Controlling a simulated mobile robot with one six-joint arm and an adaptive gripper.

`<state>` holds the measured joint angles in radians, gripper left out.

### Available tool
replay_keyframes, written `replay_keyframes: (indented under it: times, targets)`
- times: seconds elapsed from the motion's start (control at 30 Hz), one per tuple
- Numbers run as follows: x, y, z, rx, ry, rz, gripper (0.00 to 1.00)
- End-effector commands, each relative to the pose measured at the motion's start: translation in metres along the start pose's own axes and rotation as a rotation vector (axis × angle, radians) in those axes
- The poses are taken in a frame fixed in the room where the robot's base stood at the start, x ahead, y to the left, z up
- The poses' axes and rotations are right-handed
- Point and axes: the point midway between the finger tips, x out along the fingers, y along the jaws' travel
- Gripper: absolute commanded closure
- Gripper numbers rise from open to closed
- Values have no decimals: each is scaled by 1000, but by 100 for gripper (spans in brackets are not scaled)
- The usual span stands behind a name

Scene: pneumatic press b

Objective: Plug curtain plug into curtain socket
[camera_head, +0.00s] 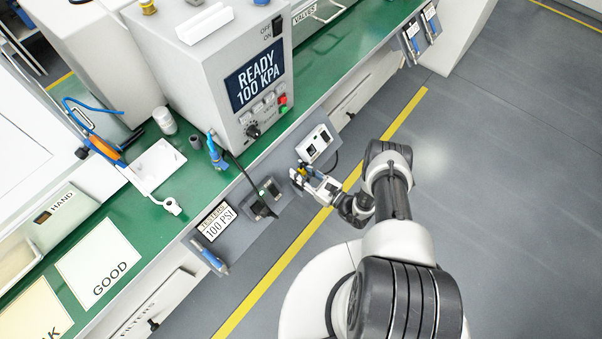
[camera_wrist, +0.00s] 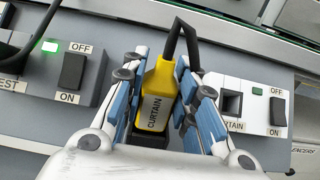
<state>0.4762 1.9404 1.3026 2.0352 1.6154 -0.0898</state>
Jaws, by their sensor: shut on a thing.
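The curtain plug (camera_wrist: 156,98) is yellow with a black "CURTAIN" label and a black cable bending up and over at its far end. My gripper (camera_wrist: 161,85) is shut on it, with blue finger pads on both sides. In the head view the gripper (camera_head: 308,182) is at the bench's front panel, with a bit of yellow plug (camera_head: 302,172) showing. The curtain socket (camera_wrist: 232,102) is a dark square opening just right of my right finger, its label partly hidden. In the head view its light-coloured box (camera_head: 315,144) is just above the gripper. The plug is apart from the socket opening.
A switch (camera_wrist: 277,110) is right of the socket. A box labelled "TEST" (camera_wrist: 72,72), with a lit green light and a switch, is on the left with a black cable. Floor on the right is clear.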

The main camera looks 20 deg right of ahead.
Motion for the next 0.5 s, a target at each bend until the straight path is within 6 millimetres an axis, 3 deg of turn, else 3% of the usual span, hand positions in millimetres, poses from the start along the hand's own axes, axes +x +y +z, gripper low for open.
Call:
replay_keyframes:
  times: [0.27, 0.5]
  targets:
    - [0, -1, 37, -2, -1, 0, 97]
    - [1, -2, 104, -2, -2, 0, 97]
